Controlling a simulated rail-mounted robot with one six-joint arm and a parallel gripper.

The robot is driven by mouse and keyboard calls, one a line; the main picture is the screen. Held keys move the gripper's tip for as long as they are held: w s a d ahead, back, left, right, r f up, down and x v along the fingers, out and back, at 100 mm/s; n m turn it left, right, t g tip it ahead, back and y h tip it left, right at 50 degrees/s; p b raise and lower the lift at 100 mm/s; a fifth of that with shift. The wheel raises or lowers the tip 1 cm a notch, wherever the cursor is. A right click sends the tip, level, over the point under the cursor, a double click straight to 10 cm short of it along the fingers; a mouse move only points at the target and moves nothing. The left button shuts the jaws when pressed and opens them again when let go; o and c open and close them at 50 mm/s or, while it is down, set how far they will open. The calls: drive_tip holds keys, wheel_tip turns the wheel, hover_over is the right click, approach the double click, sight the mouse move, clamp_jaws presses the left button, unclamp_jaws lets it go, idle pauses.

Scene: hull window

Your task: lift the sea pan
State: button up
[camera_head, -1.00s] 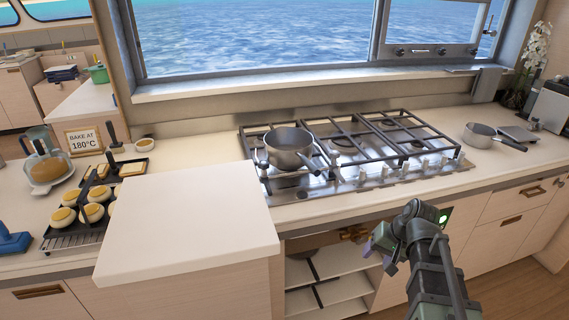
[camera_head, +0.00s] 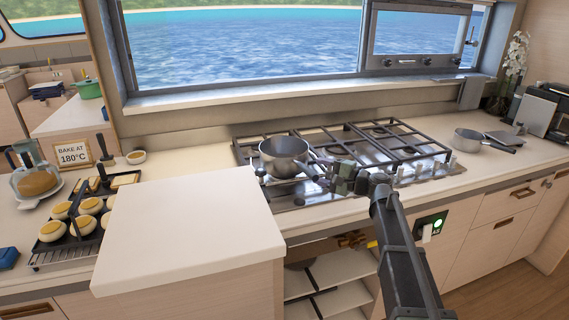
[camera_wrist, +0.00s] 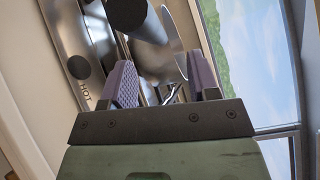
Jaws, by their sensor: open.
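A steel saucepan (camera_head: 285,155) sits upright on the left front part of the hob in the head view. Its dark handle points toward the front right, and my gripper partly hides it. My gripper (camera_head: 327,172) is at the handle's end, over the hob's front edge. In the wrist view my gripper (camera_wrist: 162,80) is open, with two purple pads apart. A dark rounded bar, apparently the handle (camera_wrist: 145,22), shows beyond the pads with shiny steel near it. I cannot tell whether the handle lies between the pads.
The hob (camera_head: 400,150) has raised black grates and front knobs. A second steel pan (camera_head: 468,139) stands on the right counter. A pale raised worktop (camera_head: 190,225) is at the left, with a tray of round buns (camera_head: 75,220) beyond. The window (camera_head: 240,50) is behind.

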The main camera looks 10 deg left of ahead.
sight(306, 169)
drive_tip(key=x, duration=0.5)
drive_tip(key=shift+s+a+f, duration=0.15)
drive_tip(key=shift+f, duration=0.05)
clamp_jaws()
